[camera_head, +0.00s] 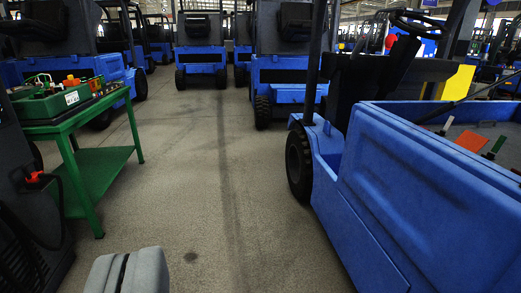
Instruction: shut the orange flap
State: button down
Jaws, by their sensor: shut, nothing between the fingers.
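A small orange flap (472,142) stands tilted up inside the open top compartment of the blue forklift at the right. A thin dark piece with a green part (494,146) stands just right of it. The flap's lower edge and its hinge are too small to make out. My gripper (128,262) shows at the bottom, left of the middle, as two grey fingers lying side by side, shut and empty. It is over the floor, well to the left of the flap and apart from everything.
The blue forklift's side wall (425,190) stands between my gripper and the flap. A green table (95,135) with a green toolbox (60,100) is at the left. Several forklifts stand behind. The concrete floor (215,190) in the middle is clear.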

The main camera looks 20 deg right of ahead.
aim_at(472, 142)
jog(key=i+z, duration=0.45)
jog(key=i+j+z, duration=0.15)
jog(key=i+z, duration=0.3)
jog(key=i, duration=0.15)
jog(key=i+l, duration=0.4)
jog(key=i, duration=0.15)
jog(key=l+u, duration=0.1)
jog(key=l, duration=0.3)
jog(key=i, duration=0.05)
